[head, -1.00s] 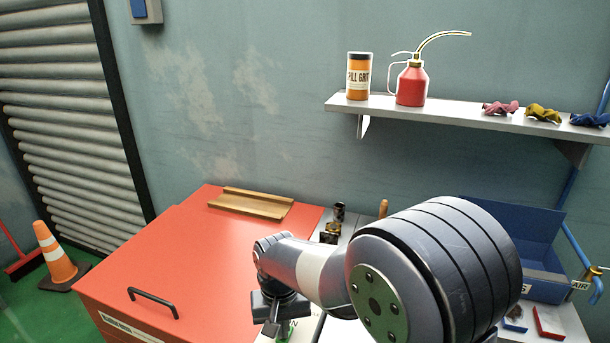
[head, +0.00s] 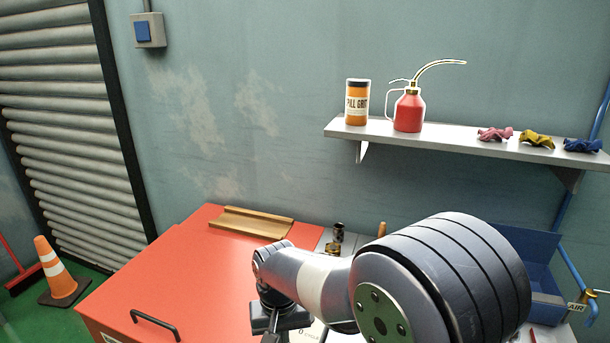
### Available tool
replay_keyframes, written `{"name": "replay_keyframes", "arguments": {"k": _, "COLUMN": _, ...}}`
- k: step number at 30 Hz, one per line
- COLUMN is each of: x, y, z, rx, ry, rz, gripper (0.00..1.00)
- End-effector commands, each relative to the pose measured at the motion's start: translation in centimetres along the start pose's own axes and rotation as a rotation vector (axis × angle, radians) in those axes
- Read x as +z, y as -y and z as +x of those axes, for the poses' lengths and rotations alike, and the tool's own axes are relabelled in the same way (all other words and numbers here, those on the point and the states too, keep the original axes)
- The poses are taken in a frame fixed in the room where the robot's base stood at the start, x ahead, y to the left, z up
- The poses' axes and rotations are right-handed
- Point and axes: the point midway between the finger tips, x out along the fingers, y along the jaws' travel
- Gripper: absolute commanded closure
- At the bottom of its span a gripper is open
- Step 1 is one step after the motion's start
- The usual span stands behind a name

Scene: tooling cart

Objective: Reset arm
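My arm reaches in from the lower right of the head view, its big rounded joint covering part of the cart top. My gripper (head: 272,336) points down at the bottom edge, beside the right side of the red lid. Only its upper part shows; its fingertips are cut off by the frame, so I cannot tell whether it is open or shut or holds anything.
The red lid (head: 190,270) has a black handle and a wooden tray (head: 250,222). Small dark parts (head: 337,233) and a blue bin (head: 530,258) stand near my arm. A shelf (head: 450,138) holds a canister (head: 357,102) and red oil can (head: 409,110).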

Motion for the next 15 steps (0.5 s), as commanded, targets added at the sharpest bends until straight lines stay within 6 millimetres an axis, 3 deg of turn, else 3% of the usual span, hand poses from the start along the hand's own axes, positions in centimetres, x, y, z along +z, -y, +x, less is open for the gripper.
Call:
{"name": "replay_keyframes", "arguments": {"k": 1, "x": 0.0, "y": 0.0, "z": -1.3, "rx": 0.0, "ry": -0.001, "rz": 0.0, "gripper": 1.0}}
{"name": "replay_keyframes", "arguments": {"k": 5, "x": 0.0, "y": 0.0, "z": -2.9, "rx": 0.0, "ry": -0.001, "rz": 0.0, "gripper": 1.0}}
{"name": "replay_keyframes", "arguments": {"k": 7, "x": 0.0, "y": 0.0, "z": -0.9, "rx": 0.001, "ry": 0.002, "rz": 0.0, "gripper": 1.0}}
{"name": "replay_keyframes", "arguments": {"k": 15, "x": 0.0, "y": 0.0, "z": 2.6, "rx": 0.0, "ry": 0.0, "rz": 0.0, "gripper": 1.0}}
